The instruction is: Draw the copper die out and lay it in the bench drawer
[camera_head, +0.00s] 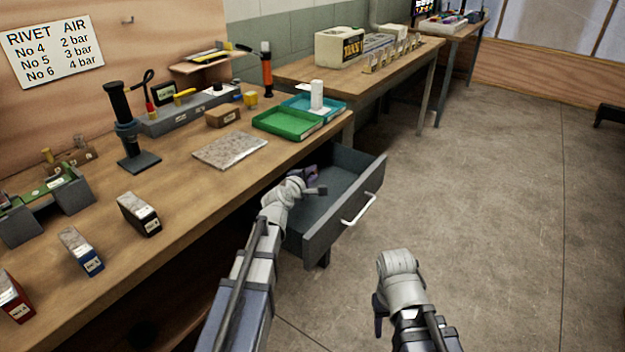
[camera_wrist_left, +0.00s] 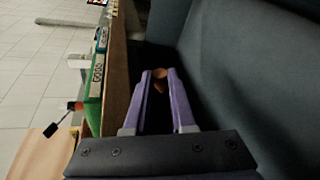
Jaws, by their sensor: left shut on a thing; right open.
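The bench drawer (camera_head: 366,203) is pulled open below the bench top; it is dark grey with a white handle. My left gripper (camera_head: 304,173) reaches over the open drawer near its back end, by the bench edge. In the left wrist view its two purple fingers (camera_wrist_left: 158,90) are shut on the small copper die (camera_wrist_left: 159,79), held at the fingertips. The drawer's grey wall (camera_wrist_left: 230,70) shows beside them. I cannot tell whether the die touches the drawer floor. In the head view the die is hidden. My right gripper (camera_head: 379,314) is open, low over the floor, away from the bench.
The bench top (camera_head: 190,190) carries a green tray (camera_head: 288,124), a teal tray, a grey speckled plate (camera_head: 229,149), a black upright tool (camera_head: 127,130) and several labelled boxes. A second bench (camera_head: 310,70) stands behind. The floor to the right is clear.

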